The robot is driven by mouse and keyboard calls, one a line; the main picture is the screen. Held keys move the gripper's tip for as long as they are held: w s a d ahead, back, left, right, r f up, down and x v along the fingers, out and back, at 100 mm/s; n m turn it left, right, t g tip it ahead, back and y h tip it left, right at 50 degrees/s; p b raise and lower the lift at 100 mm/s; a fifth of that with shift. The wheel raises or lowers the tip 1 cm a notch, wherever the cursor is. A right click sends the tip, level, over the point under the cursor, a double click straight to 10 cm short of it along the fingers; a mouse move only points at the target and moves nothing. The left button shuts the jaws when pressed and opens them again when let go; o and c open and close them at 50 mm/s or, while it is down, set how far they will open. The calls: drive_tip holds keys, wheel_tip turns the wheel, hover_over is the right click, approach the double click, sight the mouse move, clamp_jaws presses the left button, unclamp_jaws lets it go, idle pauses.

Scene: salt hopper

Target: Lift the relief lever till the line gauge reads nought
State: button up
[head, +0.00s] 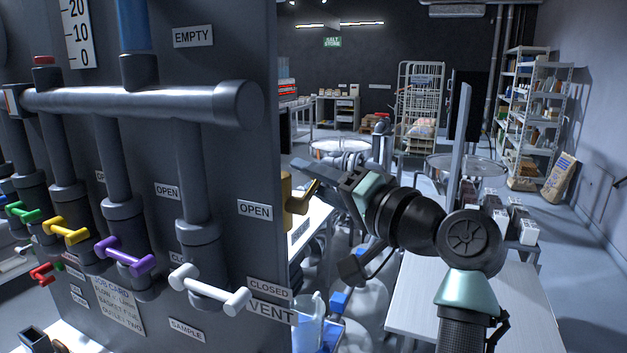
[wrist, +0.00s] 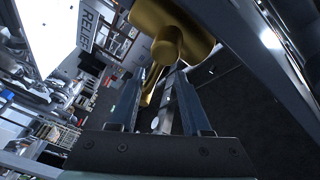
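The brass relief lever (head: 301,199) sticks out from a brass body (head: 288,205) at the right edge of the grey panel in the head view. Both also show at the top of the wrist view, where the brass body (wrist: 175,32) has a rounded boss and a thin brass arm runs down behind my left finger. A RELIEF label (wrist: 88,28) is beside it. My gripper (head: 322,192) is close to the lever's outer end. In the wrist view its fingers (wrist: 167,72) stand apart, with no clear grip visible. I cannot make out a line gauge dial in either view.
The panel (head: 225,70) fills the left, with a thick pipe (head: 150,105) and several coloured tap handles, including a white one (head: 210,290). A numbered scale (head: 78,35) is at top left. A pale table (head: 470,310) stands at lower right, with shelves (head: 550,110) behind.

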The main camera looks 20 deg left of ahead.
drive_tip(key=b+v, duration=0.2)
drive_tip(key=v, duration=1.1)
